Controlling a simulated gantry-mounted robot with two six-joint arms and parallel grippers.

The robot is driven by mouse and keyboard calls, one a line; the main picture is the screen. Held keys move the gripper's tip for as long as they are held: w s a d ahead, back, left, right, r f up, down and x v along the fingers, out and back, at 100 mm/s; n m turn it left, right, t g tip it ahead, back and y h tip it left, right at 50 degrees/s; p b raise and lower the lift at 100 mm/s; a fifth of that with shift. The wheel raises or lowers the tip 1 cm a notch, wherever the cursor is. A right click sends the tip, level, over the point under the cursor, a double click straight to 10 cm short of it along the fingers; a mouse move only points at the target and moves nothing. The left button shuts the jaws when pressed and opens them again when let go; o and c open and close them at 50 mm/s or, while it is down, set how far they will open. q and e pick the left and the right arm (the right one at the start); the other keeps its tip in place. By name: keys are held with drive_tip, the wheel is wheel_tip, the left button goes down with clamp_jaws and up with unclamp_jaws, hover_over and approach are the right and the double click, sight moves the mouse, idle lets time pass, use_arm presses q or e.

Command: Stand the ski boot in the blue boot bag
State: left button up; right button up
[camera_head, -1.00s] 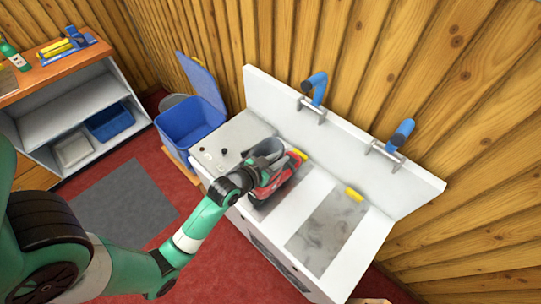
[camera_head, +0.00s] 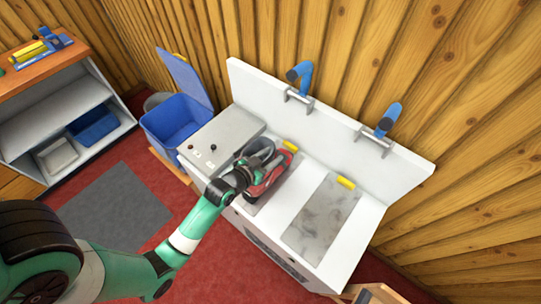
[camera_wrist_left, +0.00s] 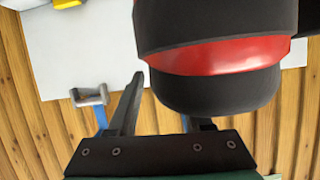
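The red and black ski boot (camera_head: 271,178) with a grey cuff rests on the white bench, at its left grey mat. Large in the left wrist view, its black and red part (camera_wrist_left: 215,55) covers one of my left fingers. My left gripper (camera_head: 243,174) is at the boot's near left side. In the left wrist view its fingers (camera_wrist_left: 160,100) stand apart, one bare beside the boot; whether they touch it cannot be told. The blue boot bag (camera_head: 172,126) looks like an open blue bin with a raised lid, left of the bench. My right gripper is out of view.
The white bench (camera_head: 228,72) has two blue-handled fixtures (camera_head: 300,75) along its back and a yellow block (camera_head: 346,183) by the bare right mat (camera_head: 320,217). A shelf unit (camera_head: 60,112) stands far left. Small dark knobs sit between bin and boot.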

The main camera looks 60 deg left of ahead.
use_arm(q)
drive_tip(key=shift+s+r, duration=0.15)
drive_tip(key=shift+r, duration=0.05)
drive_tip(key=p+v, duration=0.1)
drive_tip(key=v, duration=1)
drive_tip(key=shift+s+d+p, duration=0.2)
drive_tip(key=shift+s+p, duration=0.15)
drive_tip(key=shift+p, duration=0.05)
